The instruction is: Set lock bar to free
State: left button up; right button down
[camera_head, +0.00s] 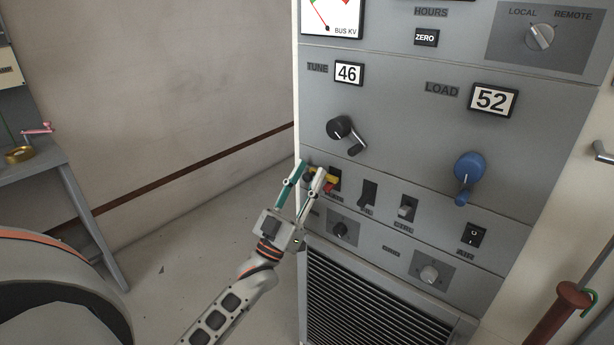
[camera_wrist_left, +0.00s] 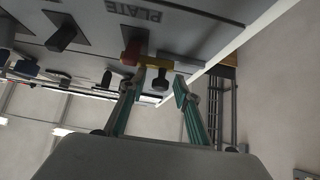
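The lock bar appears to be the small yellow bar (camera_head: 316,171) at the left end of the switch row on the grey rack. In the left wrist view the yellow bar (camera_wrist_left: 158,62) lies across the front of a red switch handle (camera_wrist_left: 132,51), under the PLATE label. A black knob (camera_wrist_left: 161,80) stands out from the bar's other end. The red handle (camera_head: 330,184) also shows in the head view. My left gripper (camera_head: 309,169) is at the bar, its fingers apart with the black knob between them. Contact cannot be told. My right gripper is not in view.
Right of the bar are black (camera_head: 369,193) and grey (camera_head: 406,207) switches and a rocker switch (camera_head: 473,235). A black crank (camera_head: 341,128) and a blue crank (camera_head: 468,168) stick out above. Floor left of the rack is clear; a bench (camera_head: 60,165) stands at far left.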

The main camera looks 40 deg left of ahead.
pick_arm(q)
grip_shut()
jog(key=shift+h, duration=0.3)
jog(key=a, duration=0.4)
jog(key=shift+w+a, duration=0.15)
jog(key=shift+w, duration=0.05)
jog(key=shift+c, duration=0.3)
grip_release()
jog(key=shift+a, duration=0.1)
jog(key=shift+o, duration=0.3)
jog(key=v, duration=1.2)
